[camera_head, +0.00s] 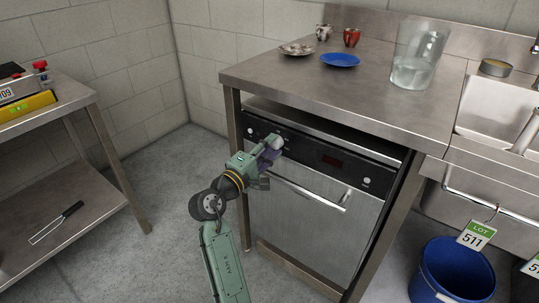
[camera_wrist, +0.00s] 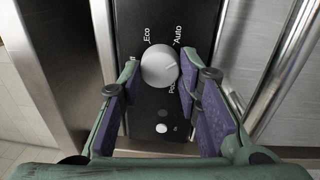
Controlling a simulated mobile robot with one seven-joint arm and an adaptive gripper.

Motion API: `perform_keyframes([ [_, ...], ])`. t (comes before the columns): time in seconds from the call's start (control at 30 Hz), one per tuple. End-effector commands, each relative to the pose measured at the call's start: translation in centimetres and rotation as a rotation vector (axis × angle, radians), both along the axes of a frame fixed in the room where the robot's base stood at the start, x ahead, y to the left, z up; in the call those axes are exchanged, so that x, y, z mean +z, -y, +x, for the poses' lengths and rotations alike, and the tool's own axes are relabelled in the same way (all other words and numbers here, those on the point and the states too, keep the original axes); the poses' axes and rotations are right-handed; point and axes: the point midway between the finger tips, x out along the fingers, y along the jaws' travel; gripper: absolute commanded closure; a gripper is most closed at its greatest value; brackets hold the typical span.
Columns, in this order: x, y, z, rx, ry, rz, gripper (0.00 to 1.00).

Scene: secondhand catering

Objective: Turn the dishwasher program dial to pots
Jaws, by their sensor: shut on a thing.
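The dishwasher (camera_head: 310,215) stands under the steel counter, its black control panel (camera_head: 315,155) along the top. The round silver program dial (camera_wrist: 160,66) is between my fingers in the wrist view; it also shows at the panel's left part in the head view (camera_head: 277,141). My gripper (camera_wrist: 159,72) is shut on the dial, one purple-padded finger on each side. "Eco" and "Auto" are readable beside the dial. A label starting "Po" is partly hidden by the right finger, and another by the left finger. The dial's faint mark is too small to read surely.
A bar handle (camera_head: 315,195) crosses the dishwasher door below the panel. A blue plate (camera_head: 340,60), a red cup (camera_head: 351,37) and a glass container (camera_head: 415,55) stand on the counter. A blue bucket (camera_head: 452,277) is on the floor at right.

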Motion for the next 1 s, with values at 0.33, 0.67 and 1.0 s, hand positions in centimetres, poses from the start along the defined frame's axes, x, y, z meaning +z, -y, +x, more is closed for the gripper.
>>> perform_keyframes([
  [0.33,-0.34,-0.05,0.04,0.000,0.196,0.267,0.97],
  [0.67,-0.27,-0.08,0.07,0.001,0.379,0.520,0.97],
  [1.0,-0.23,-0.08,0.06,0.000,0.568,0.781,0.97],
])
